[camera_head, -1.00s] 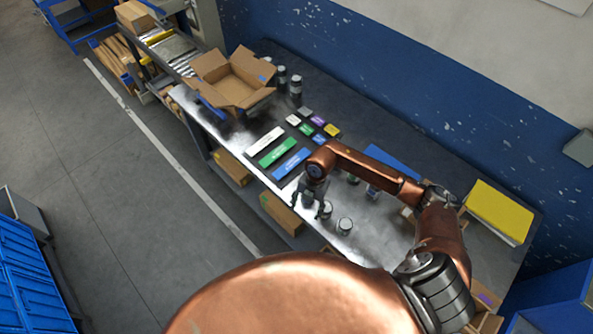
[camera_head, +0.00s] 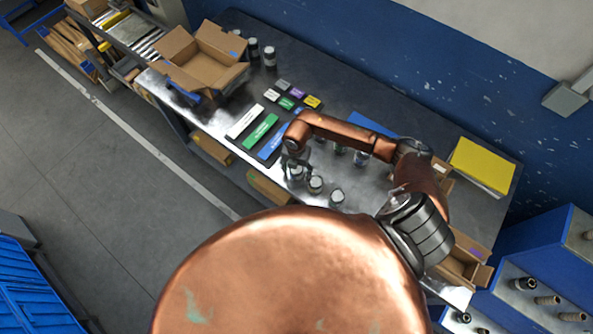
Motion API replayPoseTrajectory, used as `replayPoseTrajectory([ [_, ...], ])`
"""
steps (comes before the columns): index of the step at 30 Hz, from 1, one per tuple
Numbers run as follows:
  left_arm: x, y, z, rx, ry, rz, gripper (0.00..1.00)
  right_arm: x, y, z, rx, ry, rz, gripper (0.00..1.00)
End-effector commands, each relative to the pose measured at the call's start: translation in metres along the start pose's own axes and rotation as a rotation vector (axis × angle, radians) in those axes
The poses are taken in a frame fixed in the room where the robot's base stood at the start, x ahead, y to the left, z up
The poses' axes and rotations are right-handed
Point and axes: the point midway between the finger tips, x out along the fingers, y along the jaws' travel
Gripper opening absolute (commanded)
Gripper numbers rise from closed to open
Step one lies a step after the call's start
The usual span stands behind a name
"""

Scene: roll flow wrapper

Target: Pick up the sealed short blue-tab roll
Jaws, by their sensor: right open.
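Several short, pale-topped rolls stand upright on the dark metal bench (camera_head: 380,195). One roll (camera_head: 316,184) stands just right of my right gripper (camera_head: 296,172), and another roll (camera_head: 337,196) is nearer the front edge. A darker roll with a bluish side (camera_head: 361,158) stands behind, below my right forearm. Tab colours and seals are too small to tell, so I cannot say which is the sealed blue-tab one. My right gripper is open and points down, with a pale roll top partly hidden at its fingers. My left gripper is not in view.
White (camera_head: 245,122), green (camera_head: 261,132) and blue (camera_head: 273,141) labelled strips lie left of my gripper, with small coloured blocks behind. A yellow pad (camera_head: 482,165) is at the right.

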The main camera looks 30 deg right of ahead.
Motion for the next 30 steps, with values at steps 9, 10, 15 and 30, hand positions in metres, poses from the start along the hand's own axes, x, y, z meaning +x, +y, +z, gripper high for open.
replayPoseTrajectory([
  [9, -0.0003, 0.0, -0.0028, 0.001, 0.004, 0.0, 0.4, 0.0062, -0.0001, -0.0002, 0.0, 0.0, 0.0, 0.59],
  [10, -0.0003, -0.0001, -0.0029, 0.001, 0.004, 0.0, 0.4, 0.0061, 0.0, -0.0001, 0.0, 0.0, 0.0, 0.57],
  [15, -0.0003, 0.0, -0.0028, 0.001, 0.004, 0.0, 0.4, 0.0059, 0.0, 0.0, 0.0, 0.0, 0.0, 0.45],
  [30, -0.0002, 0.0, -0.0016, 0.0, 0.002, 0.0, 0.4, 0.0058, 0.0, 0.0001, 0.0, 0.0, 0.0, 0.11],
])
